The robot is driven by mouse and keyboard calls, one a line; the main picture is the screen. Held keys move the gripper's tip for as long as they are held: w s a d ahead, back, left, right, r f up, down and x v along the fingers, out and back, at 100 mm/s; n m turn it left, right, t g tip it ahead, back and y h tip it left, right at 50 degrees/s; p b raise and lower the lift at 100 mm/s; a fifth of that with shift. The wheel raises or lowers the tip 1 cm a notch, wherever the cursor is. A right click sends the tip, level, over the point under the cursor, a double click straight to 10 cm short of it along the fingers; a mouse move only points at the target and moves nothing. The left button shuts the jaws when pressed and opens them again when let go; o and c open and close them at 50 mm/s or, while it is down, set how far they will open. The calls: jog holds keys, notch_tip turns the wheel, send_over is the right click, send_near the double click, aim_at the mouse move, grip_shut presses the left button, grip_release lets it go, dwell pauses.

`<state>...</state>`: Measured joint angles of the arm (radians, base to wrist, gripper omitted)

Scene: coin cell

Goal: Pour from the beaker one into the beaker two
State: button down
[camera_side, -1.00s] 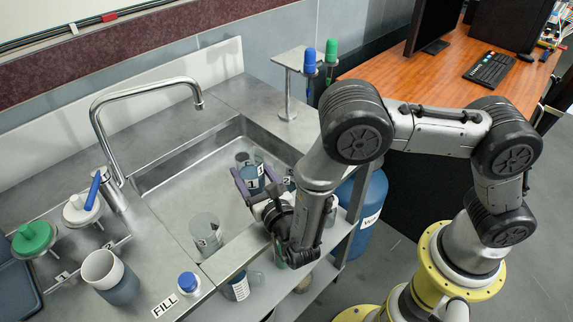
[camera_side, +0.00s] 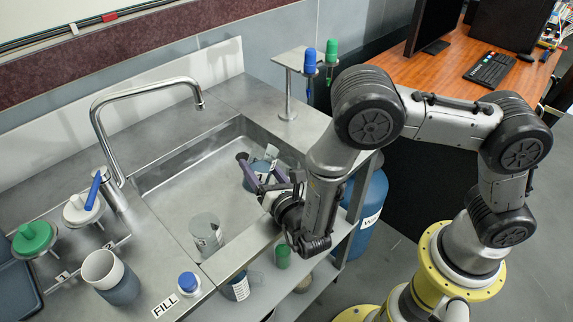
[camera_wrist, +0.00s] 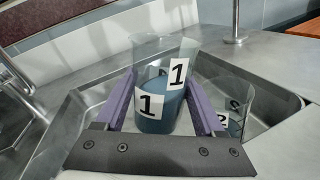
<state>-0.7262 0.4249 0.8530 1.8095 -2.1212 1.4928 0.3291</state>
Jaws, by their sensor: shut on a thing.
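My gripper (camera_side: 255,174) is shut on beaker one (camera_wrist: 158,100), a clear beaker with blue liquid and "1" labels. Its purple fingers press either side of the beaker, above the sink. In the side view beaker one (camera_side: 257,166) looks tilted, its top toward the right. Beaker two (camera_wrist: 236,105), clear with a "2" label, stands to the right of beaker one in the wrist view, partly hidden by the finger. In the side view it is mostly hidden behind beaker one and my gripper. I cannot make out a stream of liquid between them.
Another clear labelled beaker (camera_side: 206,232) stands at the near end of the sink (camera_side: 165,192). A curved faucet (camera_side: 140,88) rises at the left. A pen stand (camera_side: 289,95) is behind the sink.

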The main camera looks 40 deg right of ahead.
aim_at(274, 163)
jog(key=shift+s+d+r+m, duration=0.1)
jog(key=shift+d+r+m, duration=0.4)
jog(key=shift+m, duration=0.3)
jog(key=shift+s+d+r+m, duration=0.1)
jog(key=shift+d+r+m, duration=0.25)
jog(key=shift+d+m, duration=0.35)
jog(key=shift+a+y, duration=0.2)
jog(key=shift+y, duration=0.1)
jog(key=shift+d+r+m, duration=0.15)
jog(key=shift+r+m, duration=0.2)
jog(key=shift+m, duration=0.35)
jog(key=shift+f+m, duration=0.3)
jog(key=shift+m, duration=0.5)
dwell(1.9)
jog(key=shift+r+m+y, duration=0.3)
jog(key=shift+m, duration=0.2)
dwell(1.2)
jog(key=shift+n, duration=1.2)
jog(key=shift+f+n, duration=0.25)
jog(key=shift+n, duration=0.25)
